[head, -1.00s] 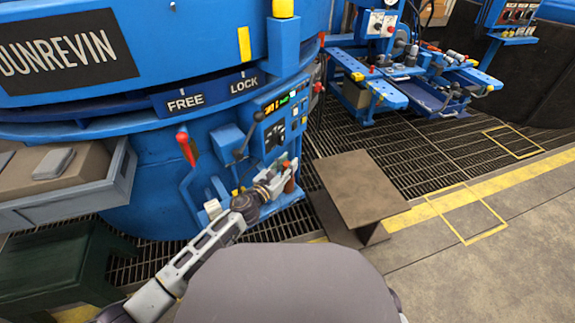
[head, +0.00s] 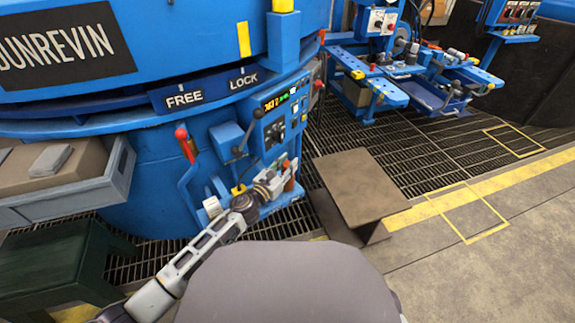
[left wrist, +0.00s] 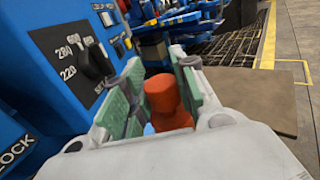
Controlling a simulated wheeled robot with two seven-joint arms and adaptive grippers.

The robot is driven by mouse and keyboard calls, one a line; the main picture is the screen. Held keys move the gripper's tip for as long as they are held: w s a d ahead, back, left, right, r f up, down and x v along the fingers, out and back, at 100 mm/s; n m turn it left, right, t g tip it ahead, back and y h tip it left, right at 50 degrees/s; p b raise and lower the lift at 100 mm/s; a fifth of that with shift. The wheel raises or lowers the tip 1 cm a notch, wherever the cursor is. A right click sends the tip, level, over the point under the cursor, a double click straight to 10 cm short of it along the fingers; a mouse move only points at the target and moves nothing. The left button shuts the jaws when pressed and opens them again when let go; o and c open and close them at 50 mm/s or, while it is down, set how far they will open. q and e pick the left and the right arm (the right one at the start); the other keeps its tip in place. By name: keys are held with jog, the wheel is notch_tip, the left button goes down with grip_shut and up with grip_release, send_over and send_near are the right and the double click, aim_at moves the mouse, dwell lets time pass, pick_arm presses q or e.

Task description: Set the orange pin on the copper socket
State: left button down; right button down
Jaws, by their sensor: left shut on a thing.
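The orange pin (left wrist: 166,102) stands between the green-padded fingers of my left gripper (left wrist: 155,95) in the left wrist view. The fingers are shut on it, and its lower end is partly hidden by the gripper body. In the head view the left gripper (head: 283,178) is in front of the blue control panel, with the orange pin (head: 290,175) at its tip. I cannot make out the copper socket in either view. My right gripper is not in view.
The blue furnace (head: 150,175) carries a control panel (head: 279,118) and a red-tipped lever (head: 186,150) close to my left arm. A grey drawer (head: 75,200) juts out at left. A brown plate table (head: 358,185) stands right of the gripper. Open floor lies at right.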

pick_arm(q)
jog(key=c, duration=1.4)
grip_release()
jog(key=v, duration=1.1)
dwell(0.7)
